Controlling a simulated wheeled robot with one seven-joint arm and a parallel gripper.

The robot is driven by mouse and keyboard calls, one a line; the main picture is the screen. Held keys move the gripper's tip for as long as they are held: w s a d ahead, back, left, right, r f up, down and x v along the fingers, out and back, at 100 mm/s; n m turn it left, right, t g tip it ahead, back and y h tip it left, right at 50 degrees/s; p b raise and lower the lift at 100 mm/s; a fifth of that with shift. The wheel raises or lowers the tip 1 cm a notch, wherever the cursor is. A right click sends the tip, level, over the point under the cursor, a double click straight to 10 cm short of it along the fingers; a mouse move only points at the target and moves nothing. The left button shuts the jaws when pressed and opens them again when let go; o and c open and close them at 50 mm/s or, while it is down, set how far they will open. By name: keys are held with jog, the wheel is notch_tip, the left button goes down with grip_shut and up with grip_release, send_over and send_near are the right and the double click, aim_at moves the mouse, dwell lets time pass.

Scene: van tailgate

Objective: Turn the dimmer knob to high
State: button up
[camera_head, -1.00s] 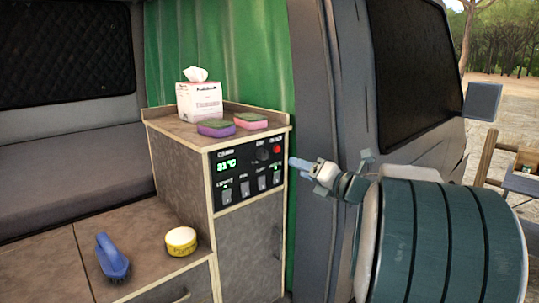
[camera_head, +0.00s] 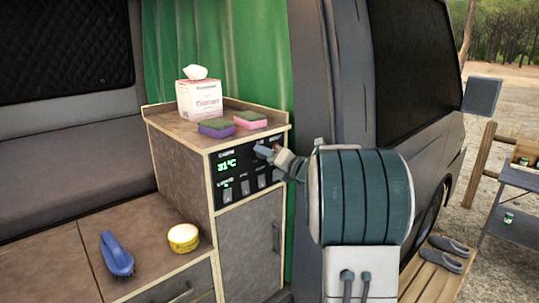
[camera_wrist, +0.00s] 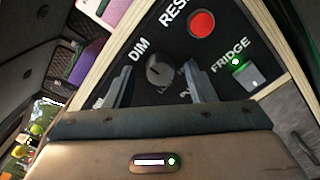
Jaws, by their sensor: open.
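The dimmer knob (camera_wrist: 157,70) is a small dark round knob under the label DIM on the black control panel, seen in the wrist view. My gripper (camera_wrist: 160,88) is open, with one finger on each side below the knob in that view. I cannot tell how far the fingertips are from the panel or whether they touch the knob. In the head view my gripper (camera_head: 268,150) is at the upper right of the control panel (camera_head: 232,186) and hides the knob there.
A red button (camera_wrist: 201,24) and a lit fridge switch (camera_wrist: 250,74) are close to the knob. A tissue box (camera_head: 200,98) and two sponges (camera_head: 216,128) stand on the cabinet top. A blue brush (camera_head: 116,255) and a yellow tub (camera_head: 183,238) are on the lower bench.

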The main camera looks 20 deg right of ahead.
jog(key=c, duration=1)
jog(key=shift+o, duration=0.2)
jog(key=shift+m+b, duration=0.3)
jog(key=shift+m, duration=0.1)
jog(key=m+p, duration=0.1)
jog(key=m, duration=0.5)
jog(key=m+p, duration=0.2)
jog(key=m, duration=0.5)
jog(key=m+p, duration=0.1)
jog(key=m, duration=0.6)
jog(key=shift+r, duration=0.4)
jog(key=shift+m, duration=0.3)
